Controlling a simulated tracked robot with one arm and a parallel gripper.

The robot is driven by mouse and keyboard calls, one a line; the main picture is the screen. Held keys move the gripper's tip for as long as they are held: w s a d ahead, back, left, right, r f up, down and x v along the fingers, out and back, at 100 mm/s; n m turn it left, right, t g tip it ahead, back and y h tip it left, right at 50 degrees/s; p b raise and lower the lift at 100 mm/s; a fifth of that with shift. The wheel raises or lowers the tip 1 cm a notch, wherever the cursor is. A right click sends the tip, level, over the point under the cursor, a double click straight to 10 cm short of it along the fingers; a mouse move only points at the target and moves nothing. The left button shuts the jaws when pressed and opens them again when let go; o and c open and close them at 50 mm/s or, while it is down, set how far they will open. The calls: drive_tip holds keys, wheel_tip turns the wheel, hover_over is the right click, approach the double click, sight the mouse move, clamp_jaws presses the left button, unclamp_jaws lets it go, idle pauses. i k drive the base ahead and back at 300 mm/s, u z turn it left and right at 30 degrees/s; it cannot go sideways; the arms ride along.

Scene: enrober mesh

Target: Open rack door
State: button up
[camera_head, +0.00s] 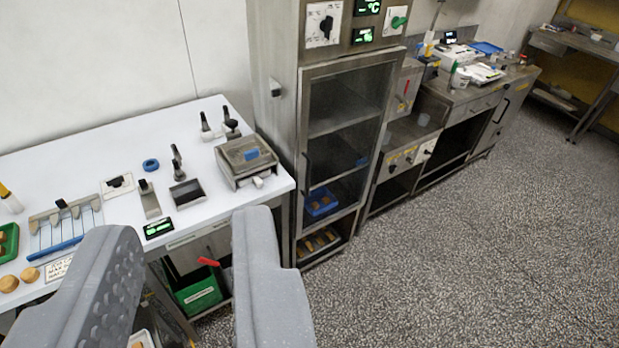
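The rack (279,50) is a tall steel cabinet in the middle of the view, beyond the right end of the white table. Its door (345,117) has a steel frame with a glass panel and looks shut. A dark vertical handle (306,176) is on the door's left side. My gripper (180,232) is open and empty, in the lower left in front of the white table. It is apart from the door and to its left.
The white table (100,160) at left holds several small tools, a metal box device (245,158) and a green tray (8,241). A green bin (197,290) stands under it. Steel counters (455,92) continue right of the rack. The speckled floor (450,240) at right is clear.

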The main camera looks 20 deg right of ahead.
sight(306, 72)
drive_tip(key=u, duration=0.1)
drive_tip(key=i, duration=1)
drive_tip(key=z, duration=0.1)
